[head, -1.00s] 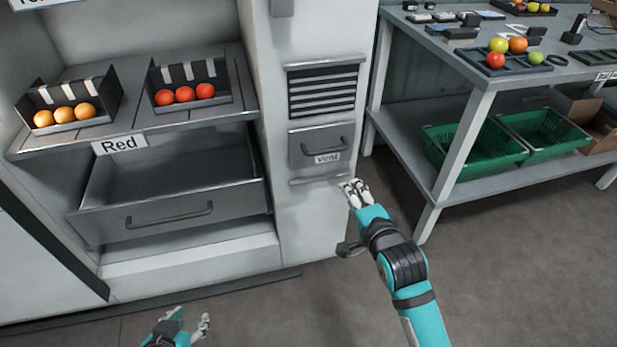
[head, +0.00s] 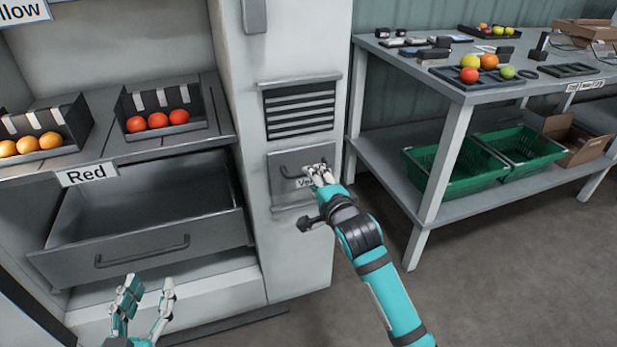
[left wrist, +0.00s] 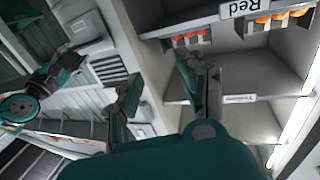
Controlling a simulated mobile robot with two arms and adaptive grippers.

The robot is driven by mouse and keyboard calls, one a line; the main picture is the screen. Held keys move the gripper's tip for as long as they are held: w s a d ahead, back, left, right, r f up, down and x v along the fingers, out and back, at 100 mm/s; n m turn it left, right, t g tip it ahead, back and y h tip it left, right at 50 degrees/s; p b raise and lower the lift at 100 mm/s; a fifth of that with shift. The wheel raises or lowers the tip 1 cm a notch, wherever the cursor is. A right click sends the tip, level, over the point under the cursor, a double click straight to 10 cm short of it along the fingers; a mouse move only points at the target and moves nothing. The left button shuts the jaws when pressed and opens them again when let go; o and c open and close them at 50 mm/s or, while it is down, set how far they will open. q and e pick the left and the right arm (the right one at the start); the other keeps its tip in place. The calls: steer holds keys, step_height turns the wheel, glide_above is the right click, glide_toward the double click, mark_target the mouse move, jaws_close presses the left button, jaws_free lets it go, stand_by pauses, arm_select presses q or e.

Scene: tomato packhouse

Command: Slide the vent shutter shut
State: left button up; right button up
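The vent shutter (head: 285,190) is a grey metal panel with a bar handle (head: 293,172) and a label, on the pale cabinet column. It sits below the dark slatted vent (head: 300,110), whose slats are uncovered. My right gripper (head: 320,173) is at the right end of the handle and hides part of it and of the label. I cannot tell whether its fingers are closed around the bar. My left gripper (head: 147,290) is open and empty in front of the drawer; its spread fingers also show in the left wrist view (left wrist: 165,88).
The drawer (head: 140,255) under the Red shelf stands open to the left of the column. A grey table (head: 480,92) stands to the right, with green crates (head: 455,185) on its lower shelf. Bare floor lies in front of it.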

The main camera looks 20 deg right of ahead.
steer(key=w, duration=0.2)
steer(key=w+f+b, duration=0.1)
steer(key=w, duration=0.1)
steer(key=shift+w, duration=0.15)
arm_select(q)
step_height(320, 180, up, 6)
steer(key=s+t+h, duration=0.1)
steer(key=t, duration=0.2)
steer(key=shift+d+r+t+h, duration=0.15)
steer(key=shift+d+t+h, duration=0.2)
steer(key=shift+t+h, duration=0.05)
arm_select(e)
steer(key=shift+w, duration=0.35)
steer(key=shift+a, duration=0.1)
jaws_close()
arm_select(q)
steer(key=shift+w, duration=0.15)
arm_select(e)
steer(key=shift+f, duration=0.2)
